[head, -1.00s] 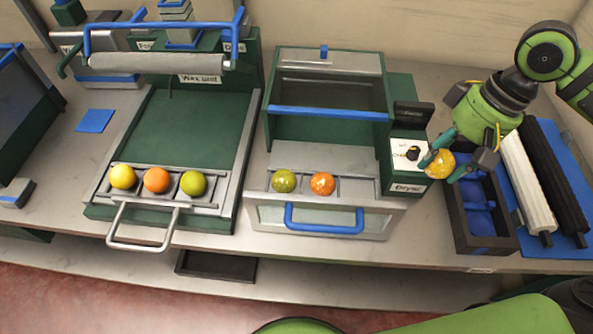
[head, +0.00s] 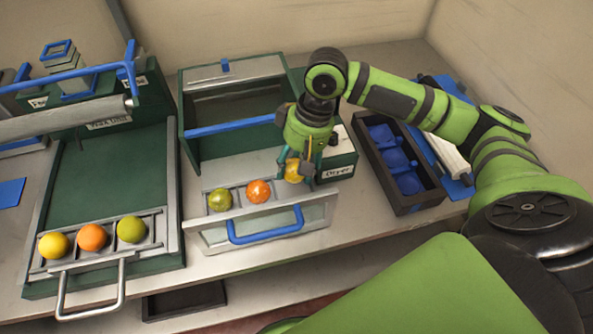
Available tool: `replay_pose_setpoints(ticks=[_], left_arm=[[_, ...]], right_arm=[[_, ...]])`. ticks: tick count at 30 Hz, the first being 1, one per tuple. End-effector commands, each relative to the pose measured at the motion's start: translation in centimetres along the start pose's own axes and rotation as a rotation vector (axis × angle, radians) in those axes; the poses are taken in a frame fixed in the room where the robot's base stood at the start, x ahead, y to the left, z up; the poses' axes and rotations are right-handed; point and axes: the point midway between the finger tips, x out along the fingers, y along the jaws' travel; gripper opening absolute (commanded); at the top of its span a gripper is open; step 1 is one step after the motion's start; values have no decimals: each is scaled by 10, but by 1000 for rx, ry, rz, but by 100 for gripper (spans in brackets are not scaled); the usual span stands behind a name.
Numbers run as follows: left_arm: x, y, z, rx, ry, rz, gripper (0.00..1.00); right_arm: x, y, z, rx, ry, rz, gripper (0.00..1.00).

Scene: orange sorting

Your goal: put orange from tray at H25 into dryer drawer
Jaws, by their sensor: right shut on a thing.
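My right gripper (head: 297,165) is shut on a yellow-orange orange (head: 294,171). It holds the orange over the right end of the dryer drawer (head: 213,237), which is pulled out and has a blue handle. I cannot tell whether the orange touches the drawer's bottom. A green fruit (head: 220,200) and a speckled orange fruit (head: 259,191) lie in the drawer's left and middle places. The dark tray (head: 434,197) with blue cups stands right of the dryer (head: 337,170), and the cups that show are empty. My left gripper is not in view.
The wash unit (head: 112,190) at the left holds a yellow (head: 54,245), an orange (head: 92,237) and a green fruit (head: 131,229) in its front row. A white roller (head: 447,154) lies on a blue mat at the right.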

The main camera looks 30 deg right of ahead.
Motion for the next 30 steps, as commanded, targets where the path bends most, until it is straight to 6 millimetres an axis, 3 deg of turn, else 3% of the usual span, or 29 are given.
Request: replay_pose_setpoints(ticks=[6, 29, 30], left_arm=[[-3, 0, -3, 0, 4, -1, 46], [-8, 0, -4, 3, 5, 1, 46], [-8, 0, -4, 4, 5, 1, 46]], right_arm=[[28, 8, 1, 0, -4, 2, 18], [41, 11, 1, -2, -2, 0, 18], [42, 11, 1, -2, -3, 0, 56]])
